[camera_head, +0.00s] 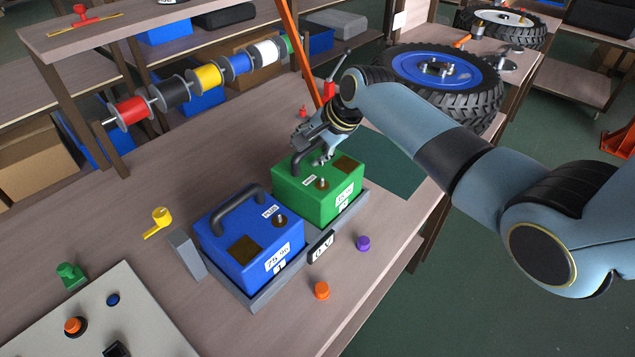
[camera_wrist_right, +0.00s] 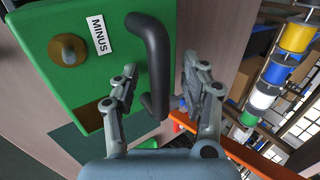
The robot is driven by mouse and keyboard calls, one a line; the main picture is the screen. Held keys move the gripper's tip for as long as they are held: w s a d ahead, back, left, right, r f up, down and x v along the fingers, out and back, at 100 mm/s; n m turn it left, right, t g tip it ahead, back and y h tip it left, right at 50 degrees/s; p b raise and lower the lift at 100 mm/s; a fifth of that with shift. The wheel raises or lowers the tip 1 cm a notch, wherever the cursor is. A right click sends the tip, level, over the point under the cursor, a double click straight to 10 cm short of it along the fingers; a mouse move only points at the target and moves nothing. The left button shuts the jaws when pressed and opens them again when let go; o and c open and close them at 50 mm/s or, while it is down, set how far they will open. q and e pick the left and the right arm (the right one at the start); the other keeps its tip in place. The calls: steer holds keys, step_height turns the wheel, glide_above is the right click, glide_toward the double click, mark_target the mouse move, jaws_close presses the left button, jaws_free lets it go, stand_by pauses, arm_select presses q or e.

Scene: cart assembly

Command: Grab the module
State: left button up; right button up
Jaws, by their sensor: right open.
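A green module (camera_head: 318,193) with a black handle and a brass terminal sits in the right half of a grey tray (camera_head: 262,300). A blue module (camera_head: 252,243) with a "75 %" label sits in the left half. My right gripper (camera_head: 318,153) is above the green module by its handle, partly covering it. In the right wrist view the green module (camera_wrist_right: 90,70) carries a MINUS label, and my right gripper (camera_wrist_right: 158,72) is open with one finger on each side of the black handle (camera_wrist_right: 152,45). I cannot tell whether the fingers touch it. My left gripper is out of view.
A yellow knob (camera_head: 160,220), an orange knob (camera_head: 321,290) and a purple knob (camera_head: 363,243) stand around the tray. A panel (camera_head: 130,310) lies at front left. A rack of coloured spools (camera_head: 208,76) and an orange bar (camera_head: 300,50) are behind. A blue-rimmed wheel (camera_head: 440,75) stands back right.

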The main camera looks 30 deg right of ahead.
steer(key=shift+c, duration=0.2)
jaws_close()
steer(key=shift+f, duration=0.1)
